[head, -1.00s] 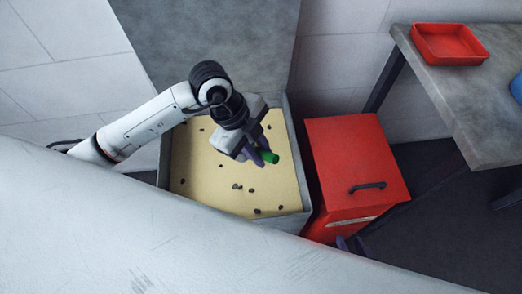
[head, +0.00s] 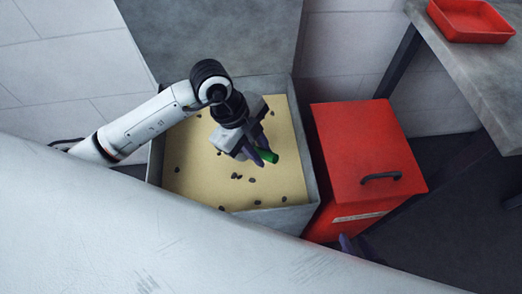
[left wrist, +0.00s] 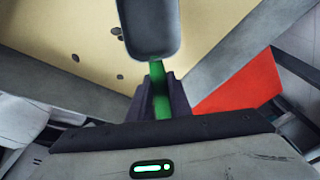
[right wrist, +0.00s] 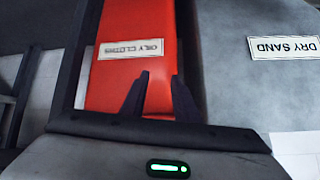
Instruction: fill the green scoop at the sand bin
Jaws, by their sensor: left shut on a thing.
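The green scoop (head: 268,157) is in my left gripper (head: 262,152), which is shut on its green handle over the right part of the sand bin (head: 304,150). In the left wrist view the handle (left wrist: 158,88) stands between the fingers, and the grey scoop bowl (left wrist: 150,32) points away above pale sand (left wrist: 65,35).
The red lidded box (head: 365,150) with a dark handle stands close to the bin's right; its label reads "OILY CLOTHS". A grey table (head: 465,75) with a red tray (head: 470,20) is at upper right.

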